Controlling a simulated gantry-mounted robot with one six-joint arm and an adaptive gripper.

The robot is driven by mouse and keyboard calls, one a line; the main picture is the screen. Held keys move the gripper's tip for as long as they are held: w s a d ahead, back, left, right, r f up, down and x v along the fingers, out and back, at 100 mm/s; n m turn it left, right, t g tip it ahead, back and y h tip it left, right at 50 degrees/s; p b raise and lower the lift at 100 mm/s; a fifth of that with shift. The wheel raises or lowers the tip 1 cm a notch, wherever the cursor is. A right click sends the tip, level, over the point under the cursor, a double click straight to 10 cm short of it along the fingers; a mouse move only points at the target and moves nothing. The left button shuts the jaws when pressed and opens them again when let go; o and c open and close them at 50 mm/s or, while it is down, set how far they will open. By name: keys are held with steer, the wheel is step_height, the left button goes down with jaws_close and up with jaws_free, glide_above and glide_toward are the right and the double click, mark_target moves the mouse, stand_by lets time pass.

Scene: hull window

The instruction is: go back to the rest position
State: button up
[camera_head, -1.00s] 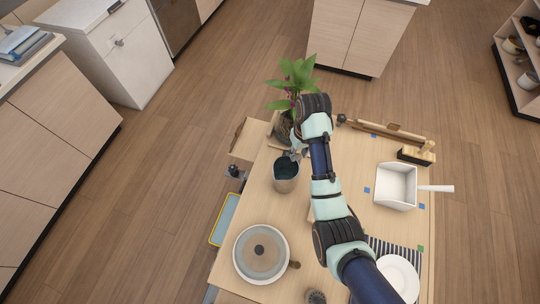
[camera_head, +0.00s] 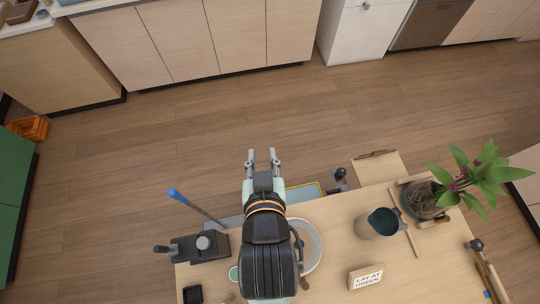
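My gripper (camera_head: 263,163) is at the upper middle of the view, beyond the far edge of the table. Its two grey fingers stand apart with floor showing between them, so it is open and empty. My arm is drawn in, folded over the near part of the table, and covers part of a round white pot.
The wooden table (camera_head: 345,218) holds the white pot (camera_head: 312,246), a grey pitcher (camera_head: 380,223), a potted plant (camera_head: 430,197), a "LAY AT GREEN" sign (camera_head: 366,277) and a dark device (camera_head: 200,246) with a blue-tipped rod. The floor (camera_head: 200,130) beyond is clear up to the cabinets.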

steer(key=shift+r, duration=0.1)
step_height(320, 180, up, 22)
steer(key=p, duration=2.2)
steer(key=shift+r+p, duration=0.25)
steer(key=shift+p, duration=0.05)
steer(key=shift+d, duration=0.1)
